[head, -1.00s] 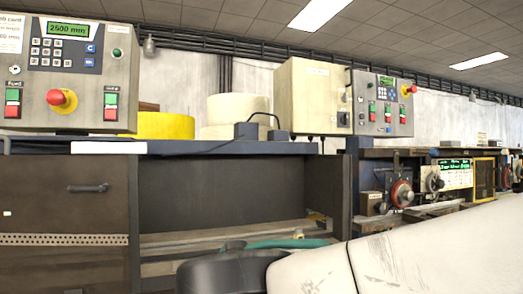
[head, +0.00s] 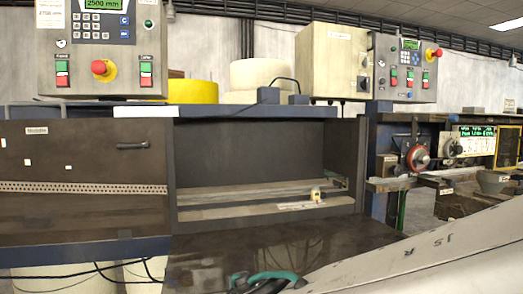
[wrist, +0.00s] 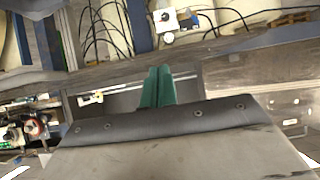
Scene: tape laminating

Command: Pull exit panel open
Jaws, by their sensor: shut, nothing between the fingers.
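My gripper (head: 265,278) shows teal fingers at the bottom of the head view. In the wrist view its two fingers (wrist: 159,75) are together and empty. A dark, glossy flat panel (head: 220,252) extends outward below the open middle bay (head: 250,155) of the machine; it looks like a lowered panel, but no label marks it as the exit panel. My gripper is over its near part; I cannot tell whether they touch. The brown panel (head: 80,160) on the left, with a dark handle (head: 132,145), is closed. My arm hides the dark panel's right front.
A control box (head: 102,45) with a red button stands above the left panel. A yellow roll (head: 190,92) and white rolls (head: 262,80) sit on top. Machinery with a red wheel (head: 417,158) is on the right. Cables hang below the left panel.

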